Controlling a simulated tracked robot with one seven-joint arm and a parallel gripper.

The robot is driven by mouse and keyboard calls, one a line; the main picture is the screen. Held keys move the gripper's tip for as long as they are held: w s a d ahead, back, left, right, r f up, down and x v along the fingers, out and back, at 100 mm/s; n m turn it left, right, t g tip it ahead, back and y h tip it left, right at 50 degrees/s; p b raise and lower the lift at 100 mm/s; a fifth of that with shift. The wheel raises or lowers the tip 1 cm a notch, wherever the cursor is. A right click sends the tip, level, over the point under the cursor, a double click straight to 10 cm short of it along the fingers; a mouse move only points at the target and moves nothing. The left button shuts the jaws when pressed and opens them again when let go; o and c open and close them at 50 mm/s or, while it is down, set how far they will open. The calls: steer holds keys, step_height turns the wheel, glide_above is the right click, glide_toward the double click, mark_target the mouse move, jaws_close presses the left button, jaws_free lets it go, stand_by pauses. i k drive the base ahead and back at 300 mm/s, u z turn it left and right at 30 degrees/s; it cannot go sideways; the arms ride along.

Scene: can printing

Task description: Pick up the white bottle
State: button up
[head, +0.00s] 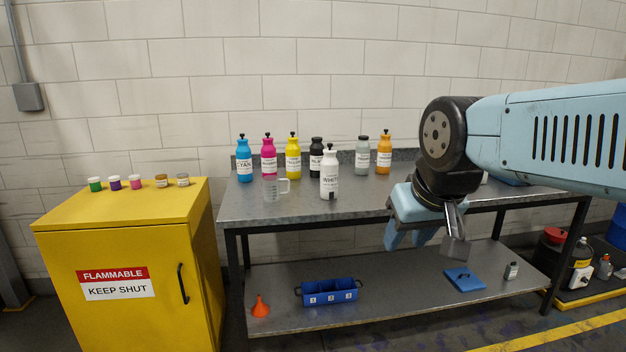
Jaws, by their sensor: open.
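The white bottle (329,175) stands upright on the grey metal table (235,209), near its front edge.
Behind stand cyan (244,160), magenta (268,156), yellow (293,157), black (316,157), grey (362,157) and orange (384,153) bottles. A clear measuring jug (274,190) is left of the white bottle. A yellow cabinet (110,235) stands left. The lower shelf holds a blue bin (328,292) and orange funnel (260,307).

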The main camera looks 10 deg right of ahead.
mark_target(330, 164)
steer(key=z, duration=0.1)
steer(key=i, duration=1)
steer(key=u, duration=0.2)
steer(key=k, duration=0.8)
steer(key=z, duration=0.2)
steer(key=i, duration=0.8)
steer(key=u, duration=0.05)
